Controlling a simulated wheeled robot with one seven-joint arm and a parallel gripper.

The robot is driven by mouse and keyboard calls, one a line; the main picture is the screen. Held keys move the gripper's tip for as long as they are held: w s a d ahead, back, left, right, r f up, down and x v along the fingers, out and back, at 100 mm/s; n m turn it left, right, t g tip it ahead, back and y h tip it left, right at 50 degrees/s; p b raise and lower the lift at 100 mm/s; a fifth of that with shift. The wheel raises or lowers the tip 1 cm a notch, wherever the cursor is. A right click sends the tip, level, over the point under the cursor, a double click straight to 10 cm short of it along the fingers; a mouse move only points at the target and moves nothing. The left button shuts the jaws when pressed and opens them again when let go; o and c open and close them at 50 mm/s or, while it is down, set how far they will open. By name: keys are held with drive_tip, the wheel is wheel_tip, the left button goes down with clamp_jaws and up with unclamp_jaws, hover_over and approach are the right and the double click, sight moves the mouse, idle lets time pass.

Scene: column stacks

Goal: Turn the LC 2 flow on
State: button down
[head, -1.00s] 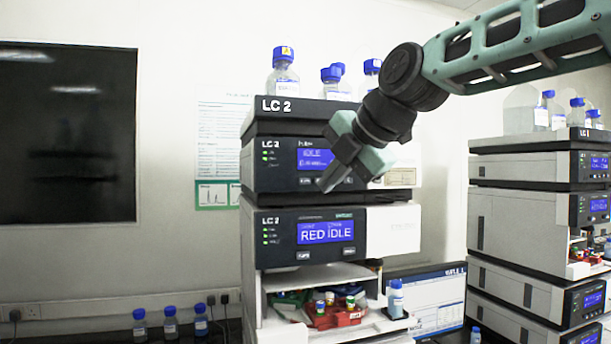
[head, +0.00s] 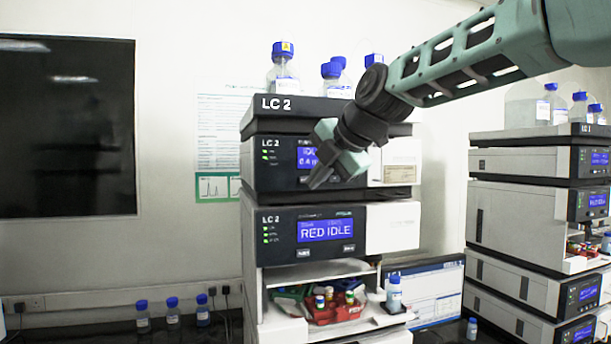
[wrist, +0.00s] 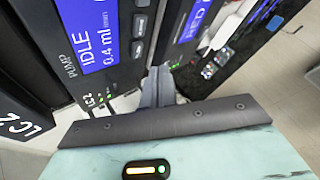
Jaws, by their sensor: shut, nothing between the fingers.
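The LC 2 stack stands in the centre of the head view. Its pump module (head: 268,176) has a blue screen (head: 306,159), partly hidden by my gripper. In the wrist view the pump screen (wrist: 97,37) reads IDLE and 0.4 ml/min, with a row of dark buttons (wrist: 138,48) alongside it. My gripper (head: 316,184) is shut and empty, its fingertips pointing down-left in front of the pump panel's lower edge. The fingertips (wrist: 158,76) appear close to the button row in the wrist view; I cannot tell whether they touch the panel.
Below the pump, another LC 2 module (head: 275,226) has a screen reading RED IDLE (head: 325,229) and two buttons. Under it is an open bay with a red vial tray (head: 335,310). Bottles (head: 284,72) stand on top. A monitor (head: 430,290) and second stack (head: 520,220) are at right.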

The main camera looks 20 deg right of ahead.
sight(301, 189)
drive_tip(key=shift+w, duration=0.85)
idle(1.5)
drive_tip(key=shift+w, duration=0.4)
drive_tip(key=shift+w, duration=0.4)
idle(0.5)
drive_tip(key=shift+s+f+b, duration=0.1)
drive_tip(key=shift+s+b, duration=0.05)
drive_tip(key=shift+b, duration=0.3)
drive_tip(key=shift+s+b, duration=0.45)
drive_tip(key=shift+s, duration=0.25)
drive_tip(key=shift+s+b, duration=1.45)
drive_tip(key=shift+s, duration=1.05)
